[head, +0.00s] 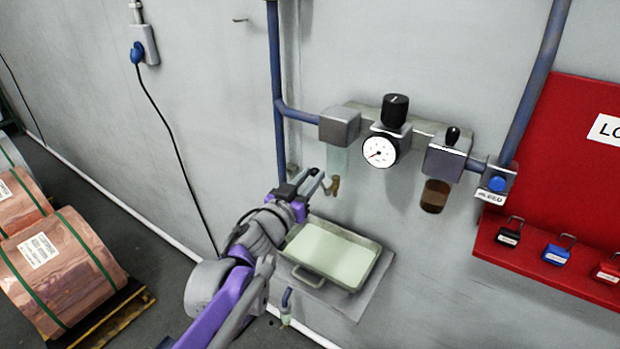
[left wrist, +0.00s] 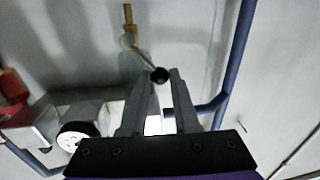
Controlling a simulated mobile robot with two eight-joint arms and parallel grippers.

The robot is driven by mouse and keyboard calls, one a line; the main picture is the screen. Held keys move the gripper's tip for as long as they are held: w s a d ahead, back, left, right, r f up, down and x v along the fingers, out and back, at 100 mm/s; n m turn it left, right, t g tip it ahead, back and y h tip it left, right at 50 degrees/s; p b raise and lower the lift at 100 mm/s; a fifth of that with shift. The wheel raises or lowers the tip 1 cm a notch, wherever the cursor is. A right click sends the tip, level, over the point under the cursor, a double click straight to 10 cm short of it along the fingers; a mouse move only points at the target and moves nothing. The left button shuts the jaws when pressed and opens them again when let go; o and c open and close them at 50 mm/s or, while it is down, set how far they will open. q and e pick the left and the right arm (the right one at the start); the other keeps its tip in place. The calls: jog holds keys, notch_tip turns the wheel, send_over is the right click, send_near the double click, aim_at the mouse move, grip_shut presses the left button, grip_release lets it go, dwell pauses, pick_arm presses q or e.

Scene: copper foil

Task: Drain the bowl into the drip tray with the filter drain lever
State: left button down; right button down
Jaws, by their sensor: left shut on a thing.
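The filter's clear, pale bowl (head: 337,160) hangs under the left grey block of the wall unit. A small brass drain fitting (head: 334,187) is below it. In the left wrist view, the drain lever is a thin rod ending in a black ball knob (left wrist: 160,75), beside the bowl (left wrist: 132,66) and brass fitting (left wrist: 128,20). My left gripper (head: 317,180) reaches up from below left; its fingertips (left wrist: 162,74) are shut on the knob. The knob is hidden in the head view. The grey drip tray (head: 342,284) sits below, its inside pale green. My right gripper is not in view.
A pressure gauge (head: 380,151) with a black knob (head: 395,110) and a brown bowl (head: 435,196) are to the right. A red lock board (head: 570,130) with padlocks is further right. Blue pipes (head: 277,90) run up the wall. Copper coils (head: 60,270) stand at left.

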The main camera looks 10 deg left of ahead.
pick_arm(q)
jog(key=shift+d, duration=0.1)
jog(key=shift+s+d+r+m+p, duration=0.15)
jog(key=shift+d+m+p, duration=0.15)
jog(key=shift+m, duration=0.45)
jog(key=shift+s+d+r+m+p, duration=0.15)
jog(key=shift+d+m+p, duration=0.15)
jog(key=shift+m, duration=0.5)
jog(key=shift+s+d+r+m+p, duration=0.1)
jog(key=shift+d+r+m+p, duration=0.2)
jog(key=shift+m, duration=0.45)
jog(key=shift+a+f, duration=0.1)
jog(key=shift+f, duration=0.1)
jog(key=c, duration=0.7)
grip_release()
jog(key=shift+o, duration=0.2)
